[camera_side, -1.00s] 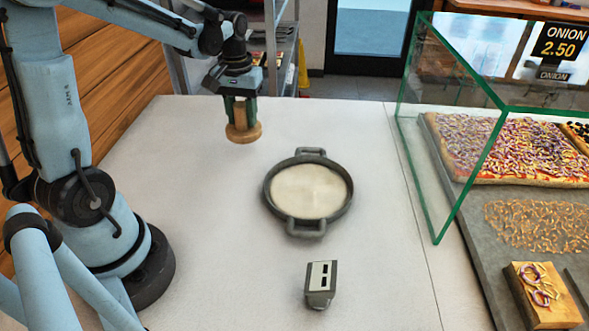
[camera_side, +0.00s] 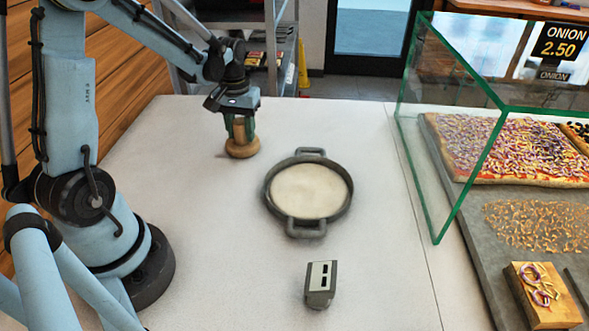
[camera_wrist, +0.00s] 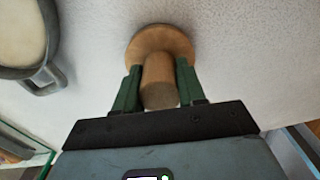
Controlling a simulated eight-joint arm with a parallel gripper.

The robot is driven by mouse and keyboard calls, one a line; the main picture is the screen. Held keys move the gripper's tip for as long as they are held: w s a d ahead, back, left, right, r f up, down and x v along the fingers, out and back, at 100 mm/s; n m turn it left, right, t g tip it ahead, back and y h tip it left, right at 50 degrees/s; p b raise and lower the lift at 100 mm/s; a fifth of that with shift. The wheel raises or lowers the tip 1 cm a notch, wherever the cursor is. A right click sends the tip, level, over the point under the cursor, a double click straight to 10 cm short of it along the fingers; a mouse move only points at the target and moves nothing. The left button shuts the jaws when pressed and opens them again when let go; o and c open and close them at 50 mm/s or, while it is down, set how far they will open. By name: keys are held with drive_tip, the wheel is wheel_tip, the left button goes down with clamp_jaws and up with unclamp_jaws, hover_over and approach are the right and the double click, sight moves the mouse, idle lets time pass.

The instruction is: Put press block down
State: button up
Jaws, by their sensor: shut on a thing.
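The press block (camera_side: 242,149) is a round wooden disc with an upright wooden handle. My gripper (camera_side: 240,128) is shut on the handle, with the disc below the fingers. The block is upright at the counter surface, left of and slightly behind the pan; I cannot tell for certain whether its base touches. In the wrist view the block (camera_wrist: 160,42) shows its disc beyond the handle, and the green fingers of my gripper (camera_wrist: 158,85) lie on both sides of the handle.
A dark two-handled pan (camera_side: 308,228) holding pale dough (camera_side: 309,190) stands on the white counter (camera_side: 200,240). A small grey device (camera_side: 320,283) sits in front of it. A green-edged glass case (camera_side: 440,150) with pizza (camera_side: 505,148) is at right. Counter around the block is clear.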

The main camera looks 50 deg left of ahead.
drive_tip(key=o, duration=1.2)
drive_tip(key=shift+c, duration=0.2)
wheel_tip(320, 180, up, 12)
drive_tip(key=shift+d+r, duration=0.1)
drive_tip(key=s+d+m+t, duration=0.2)
drive_tip(key=d+m+t, duration=0.1)
drive_tip(key=d, duration=0.5)
drive_tip(key=s+d+f+m+t, duration=0.1)
drive_tip(key=s+d+m+t, duration=0.2)
drive_tip(key=d, duration=0.5)
drive_tip(key=shift+s+m+t, duration=0.35)
drive_tip(key=shift+m+t, duration=0.25)
drive_tip(key=shift+f, duration=0.1)
